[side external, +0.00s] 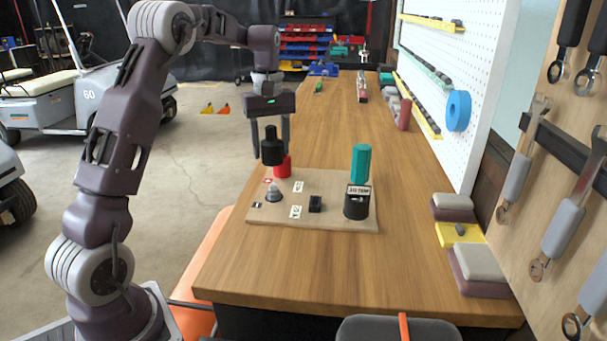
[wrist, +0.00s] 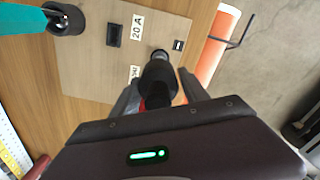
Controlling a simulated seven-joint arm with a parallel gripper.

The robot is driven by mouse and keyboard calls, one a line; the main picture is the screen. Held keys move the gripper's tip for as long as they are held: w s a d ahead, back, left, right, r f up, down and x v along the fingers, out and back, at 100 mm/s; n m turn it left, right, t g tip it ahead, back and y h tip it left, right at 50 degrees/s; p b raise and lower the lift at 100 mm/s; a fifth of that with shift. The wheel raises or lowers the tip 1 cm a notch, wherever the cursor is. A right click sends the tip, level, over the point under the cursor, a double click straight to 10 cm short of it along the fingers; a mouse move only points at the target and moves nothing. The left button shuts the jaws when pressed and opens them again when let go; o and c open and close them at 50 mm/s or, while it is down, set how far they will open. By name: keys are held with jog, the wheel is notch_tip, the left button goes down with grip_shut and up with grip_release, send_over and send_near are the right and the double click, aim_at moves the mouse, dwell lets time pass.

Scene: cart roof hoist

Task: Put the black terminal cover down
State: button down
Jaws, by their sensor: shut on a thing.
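My gripper (side external: 270,153) is shut on the black terminal cover (side external: 271,146), a dark stepped cylinder held upright above the far left part of the wooden board (side external: 338,222). In the wrist view the cover (wrist: 158,80) sits between the fingers. A red cover (side external: 282,169) stands on the board just below and behind the held cover, partly hidden by it; whether they touch is unclear. A bare grey terminal with a round base (side external: 274,193) stands nearer the front left of the board.
A small black block (side external: 315,204) and printed labels (side external: 295,212) are on the board. A teal-handled tool (side external: 361,162) stands in a black cup (side external: 356,208) at the board's right. The wooden bench (side external: 300,272) is clear in front. A pegboard (side external: 470,65) borders the right.

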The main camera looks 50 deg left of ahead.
notch_tip(320, 180, up, 10)
jog(key=shift+f, duration=0.25)
jog(key=w+d+m, duration=0.3)
jog(key=d+m, duration=0.2)
jog(key=d, duration=1.2)
jog(key=w+d+m, duration=0.3)
jog(key=d+m, duration=0.1)
jog(key=d, duration=1.3)
notch_tip(320, 180, down, 21)
jog(key=shift+a+r, duration=0.1)
jog(key=shift+a, duration=0.05)
jog(key=c, duration=0.6)
grip_release()
jog(key=shift+f, duration=0.2)
